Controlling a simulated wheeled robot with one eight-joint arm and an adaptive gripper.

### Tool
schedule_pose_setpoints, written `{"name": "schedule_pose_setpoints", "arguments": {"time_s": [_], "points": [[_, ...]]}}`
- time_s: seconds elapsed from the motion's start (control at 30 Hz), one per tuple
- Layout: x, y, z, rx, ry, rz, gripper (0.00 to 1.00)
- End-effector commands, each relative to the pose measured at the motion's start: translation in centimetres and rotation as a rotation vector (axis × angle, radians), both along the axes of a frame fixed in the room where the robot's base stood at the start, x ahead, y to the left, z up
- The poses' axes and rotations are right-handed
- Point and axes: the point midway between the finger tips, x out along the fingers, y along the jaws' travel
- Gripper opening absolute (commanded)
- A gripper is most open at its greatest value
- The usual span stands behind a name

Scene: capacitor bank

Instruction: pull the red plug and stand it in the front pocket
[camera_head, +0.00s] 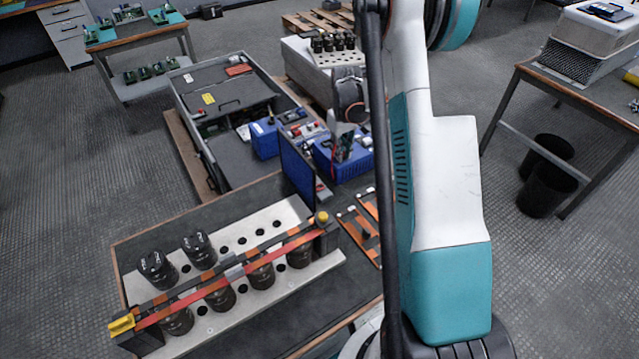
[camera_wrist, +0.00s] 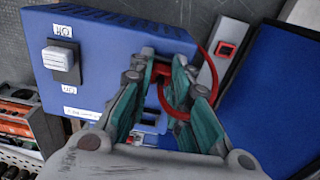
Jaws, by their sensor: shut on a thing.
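My gripper (camera_wrist: 161,80) is shut on the red plug (camera_wrist: 162,70), of which only a little red shows between the teal fingers in the wrist view. A red cable (camera_wrist: 187,112) loops from it to the right of the fingers. Behind them is the blue box (camera_wrist: 92,30) with a grey switch. A white-edged opening (camera_wrist: 148,121) shows between the fingers; whether the plug touches the box is hidden. To the right, a grey strip has a red-rimmed pocket (camera_wrist: 225,49). In the head view, my gripper (camera_head: 342,150) is over the blue box (camera_head: 358,167), partly hiding it.
An upright blue panel (camera_head: 297,168) stands close to the left of the box in the head view. A capacitor rack (camera_head: 255,232) with black cans and a red-striped bar fills the front left. Copper-coloured bars (camera_head: 358,232) lie before the box. Grey floor is free at the far left.

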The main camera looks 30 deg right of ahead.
Motion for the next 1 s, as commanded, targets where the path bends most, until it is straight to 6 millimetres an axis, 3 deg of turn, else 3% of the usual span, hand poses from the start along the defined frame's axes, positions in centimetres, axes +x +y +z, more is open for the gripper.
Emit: {"name": "schedule_pose_setpoints", "arguments": {"time_s": [0.03, 0.13, 0.17, 0.23, 0.27, 1.0], "points": [[-0.5, 0.17, -0.95, 0.004, 0.01, 0.0, 0.0], [-0.48, 0.16, -0.98, 0.004, 0.01, 0.0, 0.0], [-0.48, 0.16, -0.98, 0.004, 0.01, 0.0, 0.22], [-0.49, 0.16, -0.99, 0.004, 0.01, 0.0, 0.38], [-0.49, 0.16, -0.99, 0.004, 0.01, 0.0, 0.41], [-0.45, 0.09, -0.43, 0.002, 0.007, -0.001, 0.41]]}}
